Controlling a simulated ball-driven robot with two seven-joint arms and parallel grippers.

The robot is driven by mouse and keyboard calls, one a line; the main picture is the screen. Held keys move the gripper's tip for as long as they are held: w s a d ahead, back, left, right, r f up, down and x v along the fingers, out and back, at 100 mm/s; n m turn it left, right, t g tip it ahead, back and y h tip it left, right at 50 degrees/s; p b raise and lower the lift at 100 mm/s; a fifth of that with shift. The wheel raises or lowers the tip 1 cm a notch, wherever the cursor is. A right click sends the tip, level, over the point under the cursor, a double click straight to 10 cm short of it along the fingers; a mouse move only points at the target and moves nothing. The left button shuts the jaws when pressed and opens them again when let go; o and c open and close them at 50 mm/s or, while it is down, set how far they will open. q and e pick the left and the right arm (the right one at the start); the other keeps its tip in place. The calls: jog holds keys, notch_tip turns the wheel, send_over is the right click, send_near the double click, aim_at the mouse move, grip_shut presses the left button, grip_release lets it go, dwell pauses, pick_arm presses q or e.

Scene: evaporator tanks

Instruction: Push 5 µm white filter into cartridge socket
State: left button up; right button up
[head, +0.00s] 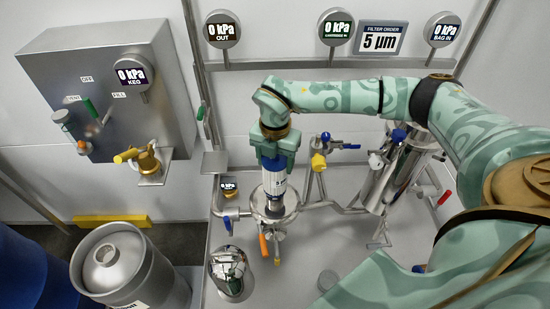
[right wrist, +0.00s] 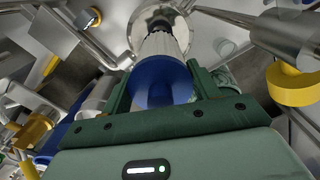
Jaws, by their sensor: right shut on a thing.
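The white filter (head: 274,186) with a blue cap stands roughly upright in the head view. My right gripper (head: 276,158) is shut on its blue upper end from above. In the right wrist view the blue cap (right wrist: 162,82) sits between the fingers of the right gripper (right wrist: 160,92), with the white body pointing away. The round metal cartridge socket (head: 290,207) is at the filter's lower end. The filter's lower end overlaps the socket opening; I cannot tell how deep it sits. My left gripper is not in view.
A "5 µm" filter order sign (head: 382,40) hangs on the wall. A polished metal housing (head: 231,272) stands at the lower left of the socket. Pipes and an orange-handled valve (head: 263,245) surround the socket. A steel keg (head: 125,268) stands at the left.

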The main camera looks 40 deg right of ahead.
jog(key=shift+f+b, duration=0.35)
jog(key=shift+f, duration=0.8)
jog(key=o, duration=1.5)
jog(key=shift+f, duration=0.1)
notch_tip(320, 180, up, 7)
jog(key=p, duration=0.6)
